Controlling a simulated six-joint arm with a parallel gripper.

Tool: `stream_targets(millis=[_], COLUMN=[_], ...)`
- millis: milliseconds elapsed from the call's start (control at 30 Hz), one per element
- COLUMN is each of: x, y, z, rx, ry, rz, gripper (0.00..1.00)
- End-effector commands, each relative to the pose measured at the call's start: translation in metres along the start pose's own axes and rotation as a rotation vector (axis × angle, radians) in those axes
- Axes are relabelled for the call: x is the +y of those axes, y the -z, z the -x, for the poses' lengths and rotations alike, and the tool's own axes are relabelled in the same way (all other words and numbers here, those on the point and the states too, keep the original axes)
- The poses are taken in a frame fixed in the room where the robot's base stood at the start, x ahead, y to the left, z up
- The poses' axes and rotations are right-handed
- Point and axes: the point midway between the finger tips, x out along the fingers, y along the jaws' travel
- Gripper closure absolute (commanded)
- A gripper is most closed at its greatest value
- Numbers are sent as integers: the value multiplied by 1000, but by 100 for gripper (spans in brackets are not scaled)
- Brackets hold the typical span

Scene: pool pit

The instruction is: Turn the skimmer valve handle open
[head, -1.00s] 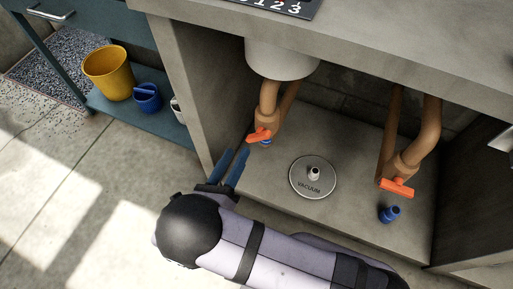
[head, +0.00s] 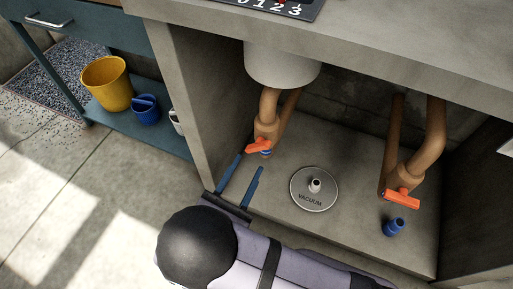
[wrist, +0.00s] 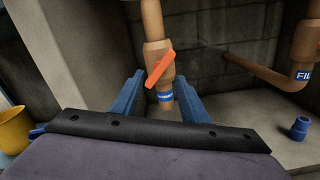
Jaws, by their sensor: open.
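An orange valve handle (head: 259,146) sits on the left tan pipe (head: 268,123), with a blue band just below it. In the wrist view the handle (wrist: 160,69) slants across the pipe, upper end to the right; the band's lettering is too small to read. My gripper (head: 250,162) is open and empty, its blue fingers pointing at this valve from the front. In the wrist view the handle and pipe show between the two fingers (wrist: 158,80). I cannot tell how near the fingertips are, and I see no contact.
A second orange handle (head: 402,198) is on the right pipe, whose blue band (wrist: 304,75) reads "FIL". A round VACUUM plate (head: 314,190) and a loose blue fitting (head: 394,227) are on the pit floor. A concrete side wall (head: 185,95) stands left of the valve.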

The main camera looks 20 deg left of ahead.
Motion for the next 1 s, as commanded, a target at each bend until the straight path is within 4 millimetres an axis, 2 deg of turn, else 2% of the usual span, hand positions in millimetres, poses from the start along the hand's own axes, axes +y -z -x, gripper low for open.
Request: stream_targets(millis=[167,700,1000], x=[0,-1,0], y=[1,1,0], z=[-7,-67,-73], rx=[0,0,0], ry=[2,2,0], rz=[1,2,3], gripper=[59,59,59])
